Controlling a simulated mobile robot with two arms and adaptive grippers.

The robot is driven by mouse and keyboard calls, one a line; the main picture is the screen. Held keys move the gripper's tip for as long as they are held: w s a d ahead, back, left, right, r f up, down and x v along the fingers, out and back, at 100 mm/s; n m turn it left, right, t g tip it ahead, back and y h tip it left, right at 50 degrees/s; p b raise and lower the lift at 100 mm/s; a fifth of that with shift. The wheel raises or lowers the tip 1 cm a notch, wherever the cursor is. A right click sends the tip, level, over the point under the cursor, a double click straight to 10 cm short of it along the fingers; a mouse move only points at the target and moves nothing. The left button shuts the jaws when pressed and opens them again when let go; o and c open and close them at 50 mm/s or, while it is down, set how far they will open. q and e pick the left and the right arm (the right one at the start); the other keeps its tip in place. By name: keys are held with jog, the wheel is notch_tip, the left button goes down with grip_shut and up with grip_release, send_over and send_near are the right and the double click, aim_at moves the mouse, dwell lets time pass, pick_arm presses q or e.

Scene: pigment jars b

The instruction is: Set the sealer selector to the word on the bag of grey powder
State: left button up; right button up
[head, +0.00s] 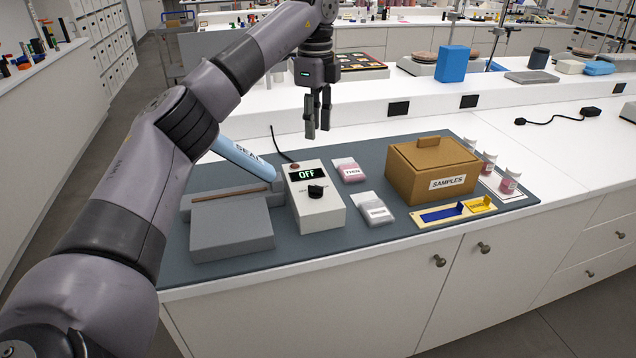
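The sealer selector is a black knob (316,191) on a white control box (319,213). The lit display (307,174) above the knob reads OFF. The bag of grey powder (374,209) lies flat to the right of the box; its label word is too small to read surely. A bag of pink powder (349,170) lies behind it, with a label that seems to read THIN. My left gripper (318,133) points down, above and behind the control box, clear of the knob. Its fingers are slightly apart with nothing between them. My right gripper is out of view.
A grey sealer body (231,229) with a blue SEAL bar (243,158) stands left of the box, partly behind my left arm. A brown SAMPLES box (432,171), small pink jars (508,182) and a yellow-and-blue tray (432,222) are at right. Bare mat (360,240) lies in front.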

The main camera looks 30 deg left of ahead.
aim_at(316, 186)
pick_arm(q)
notch_tip(316, 186, down, 15)
jog(key=shift+f+p, duration=0.2)
jog(key=shift+p, duration=0.45)
grip_shut()
